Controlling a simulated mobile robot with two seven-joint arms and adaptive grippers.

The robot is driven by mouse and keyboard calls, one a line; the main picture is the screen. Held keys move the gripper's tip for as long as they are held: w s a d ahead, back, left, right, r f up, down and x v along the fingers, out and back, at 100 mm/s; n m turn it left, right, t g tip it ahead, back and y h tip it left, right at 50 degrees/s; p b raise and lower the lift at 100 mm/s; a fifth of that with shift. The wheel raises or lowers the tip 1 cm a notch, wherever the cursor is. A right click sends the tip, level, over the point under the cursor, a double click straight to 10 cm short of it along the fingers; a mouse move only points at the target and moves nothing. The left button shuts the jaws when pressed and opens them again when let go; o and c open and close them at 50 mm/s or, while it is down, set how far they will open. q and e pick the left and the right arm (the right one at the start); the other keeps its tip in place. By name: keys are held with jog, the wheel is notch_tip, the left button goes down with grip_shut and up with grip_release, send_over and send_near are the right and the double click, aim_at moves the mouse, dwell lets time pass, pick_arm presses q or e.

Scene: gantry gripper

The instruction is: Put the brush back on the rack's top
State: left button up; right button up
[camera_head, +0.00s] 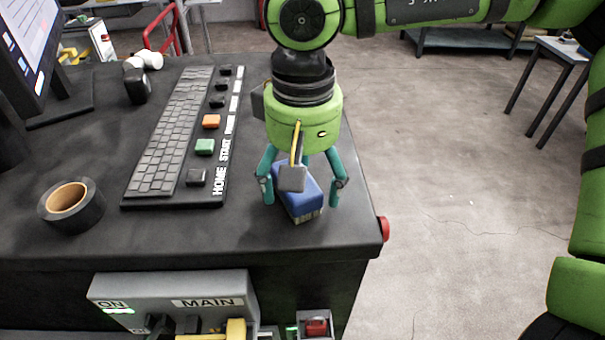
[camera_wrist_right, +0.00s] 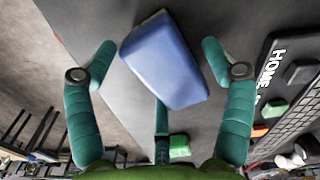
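The blue brush (camera_head: 308,196) is on the black table top near its right front corner, with pale bristles showing at its near end. My right gripper (camera_head: 304,186) is over it, with teal fingers spread to either side. In the right wrist view the brush's blue back (camera_wrist_right: 163,60) lies between the open fingers of the gripper (camera_wrist_right: 160,73), with gaps at both sides. The third finger is below it, and I cannot tell whether it touches. A grey block with a yellow strip partly covers the brush in the head view. The rack and my left gripper are not seen.
A keyboard panel (camera_head: 170,135) with orange and green keys lies left of the brush. A tape roll (camera_head: 72,205) and a monitor (camera_head: 35,50) are further left. A MAIN switch box (camera_head: 175,290) is on the table front, and a red button (camera_head: 384,229) at its right edge.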

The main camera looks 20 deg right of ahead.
jog(key=shift+r, duration=0.15)
notch_tip(320, 180, up, 12)
jog(key=shift+b, duration=0.45)
dwell(0.5)
